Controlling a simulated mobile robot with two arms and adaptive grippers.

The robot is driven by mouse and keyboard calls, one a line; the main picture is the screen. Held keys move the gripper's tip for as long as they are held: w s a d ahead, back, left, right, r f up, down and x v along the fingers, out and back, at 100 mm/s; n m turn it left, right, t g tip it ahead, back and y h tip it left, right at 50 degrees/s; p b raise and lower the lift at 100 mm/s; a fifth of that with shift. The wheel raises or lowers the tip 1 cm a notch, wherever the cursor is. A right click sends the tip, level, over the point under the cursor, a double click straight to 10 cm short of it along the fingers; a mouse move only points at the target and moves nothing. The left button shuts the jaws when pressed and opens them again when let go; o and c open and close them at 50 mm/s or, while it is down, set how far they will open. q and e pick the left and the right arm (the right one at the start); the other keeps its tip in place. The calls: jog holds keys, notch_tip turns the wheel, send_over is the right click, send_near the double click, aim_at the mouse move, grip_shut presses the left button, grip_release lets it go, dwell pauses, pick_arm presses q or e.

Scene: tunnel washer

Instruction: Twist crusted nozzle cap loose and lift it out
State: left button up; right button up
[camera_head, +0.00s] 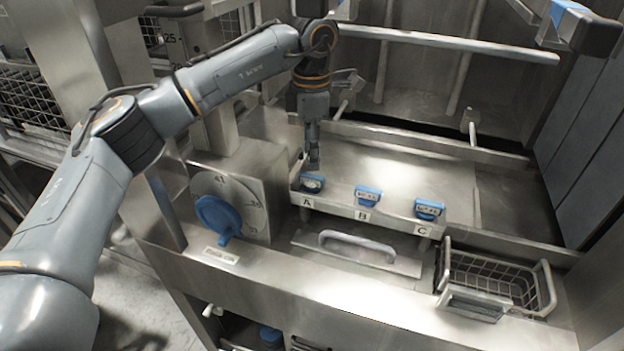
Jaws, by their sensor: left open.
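Three blue nozzle caps sit in a row on a metal ledge marked A, B and C. Cap A (312,183) is at the left, cap B (367,196) in the middle and cap C (429,209) at the right. I cannot tell from here which cap is crusted. My left gripper (309,168) points down right at cap A, its fingers open and partly in front of it. Whether the fingers touch the cap is not clear. My right gripper is not in view.
A blue dial knob (218,216) on a metal box stands left of the caps. A grey handle (356,243) is in front of the ledge. A wire basket (492,283) hangs at the right. Metal rails (450,40) cross the back. The flat panel behind the caps is clear.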

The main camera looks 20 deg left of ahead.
aim_at(311, 177)
pick_arm(q)
jog(key=f+m, duration=0.1)
jog(key=m, duration=0.1)
jog(key=m+b, duration=0.1)
jog(key=m, duration=0.1)
jog(key=shift+f, duration=0.35)
jog(key=shift+m, duration=0.5)
notch_tip(311, 177, down, 6)
jog(key=b, duration=0.3)
jog(key=shift+r, duration=0.2)
jog(key=shift+s+f, duration=0.2)
jog(key=shift+f, duration=0.2)
